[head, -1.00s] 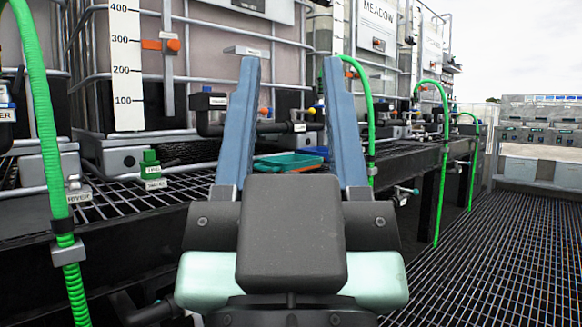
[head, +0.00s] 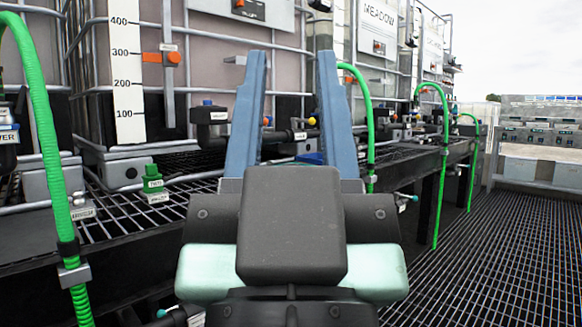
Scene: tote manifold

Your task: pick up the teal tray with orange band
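My gripper (head: 291,60) is open, its two blue-grey fingers pointing up and forward with a clear gap between them. Nothing is held between the fingers. The teal tray is almost wholly hidden behind the dark body of my gripper, so I cannot tell its orange band or its exact distance from the fingers. A blue item (head: 312,158) shows just above the gripper body, between the fingers, on the rack behind.
A black grated rack (head: 110,215) runs along the left and back under large caged tanks. A green hose (head: 45,140) hangs at the left, another (head: 365,105) just right of the gripper. A green block (head: 153,180) stands on the rack. The grated walkway (head: 500,255) at right is clear.

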